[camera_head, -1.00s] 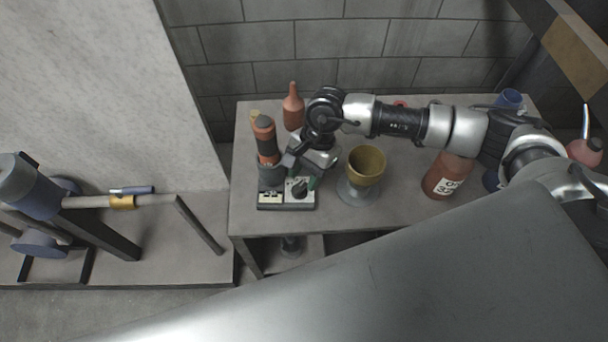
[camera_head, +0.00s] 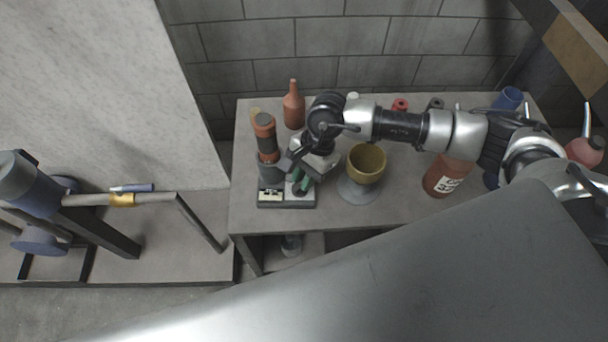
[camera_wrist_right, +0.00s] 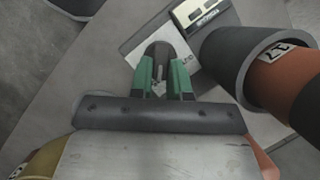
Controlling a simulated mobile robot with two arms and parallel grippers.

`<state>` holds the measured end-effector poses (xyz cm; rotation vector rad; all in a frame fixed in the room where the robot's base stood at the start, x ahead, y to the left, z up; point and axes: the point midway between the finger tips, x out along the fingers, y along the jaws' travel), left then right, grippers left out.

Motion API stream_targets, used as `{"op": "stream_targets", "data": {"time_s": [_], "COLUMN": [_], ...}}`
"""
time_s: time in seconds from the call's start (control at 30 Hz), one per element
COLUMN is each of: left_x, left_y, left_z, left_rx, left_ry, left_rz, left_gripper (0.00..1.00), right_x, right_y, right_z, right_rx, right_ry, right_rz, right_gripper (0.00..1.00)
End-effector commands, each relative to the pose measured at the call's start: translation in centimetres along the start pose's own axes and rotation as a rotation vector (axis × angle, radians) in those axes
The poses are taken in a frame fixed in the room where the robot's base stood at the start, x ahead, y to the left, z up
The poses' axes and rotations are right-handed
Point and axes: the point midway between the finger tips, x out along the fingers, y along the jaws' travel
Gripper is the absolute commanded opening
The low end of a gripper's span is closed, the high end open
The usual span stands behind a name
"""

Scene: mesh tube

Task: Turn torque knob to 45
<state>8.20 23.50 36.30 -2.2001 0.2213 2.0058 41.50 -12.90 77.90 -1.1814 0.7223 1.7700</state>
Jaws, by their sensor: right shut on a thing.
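The torque knob (camera_wrist_right: 157,62) is a dark round knob on a small pale control box (camera_head: 270,203) at the table's front left. My right gripper (camera_wrist_right: 160,80) has green fingertips on either side of the knob and is shut on it. In the head view my right gripper (camera_head: 299,184) comes down over the right part of the box and partly hides the knob. The box has a display panel (camera_wrist_right: 202,13). The knob's reading is too small to tell. My left gripper is not in view.
A black and orange cylindrical tool (camera_head: 267,145) stands close beside the gripper. A yellow cup on a grey base (camera_head: 366,165) is just to the right. A brown bottle (camera_head: 293,108) stands behind, and a red-brown jar (camera_head: 445,178) is farther right.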

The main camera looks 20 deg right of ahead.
Motion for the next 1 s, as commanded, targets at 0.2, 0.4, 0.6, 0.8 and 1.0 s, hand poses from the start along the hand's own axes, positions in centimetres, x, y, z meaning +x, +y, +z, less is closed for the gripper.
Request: {"op": "stream_targets", "data": {"time_s": [0.2,0.4,0.6,0.8,1.0], "left_x": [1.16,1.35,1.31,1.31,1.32], "left_y": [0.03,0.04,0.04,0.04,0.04], "left_z": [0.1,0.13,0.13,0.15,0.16], "left_rx": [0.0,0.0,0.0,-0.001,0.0], "left_ry": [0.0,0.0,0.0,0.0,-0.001], "left_rz": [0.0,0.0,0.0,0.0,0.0], "left_gripper": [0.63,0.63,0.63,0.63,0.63], "right_x": [0.15,0.02,-0.05,-0.05,-0.02], "right_y": [0.35,0.47,0.44,0.44,0.45], "right_z": [-0.08,-0.02,0.0,0.0,0.03], "right_rx": [0.199,0.292,0.297,0.296,0.295], "right_ry": [0.0,0.001,0.001,0.001,0.0], "right_rz": [-0.085,-0.122,-0.125,-0.124,-0.123], "right_gripper": [0.0,0.0,0.0,0.34,0.43]}}
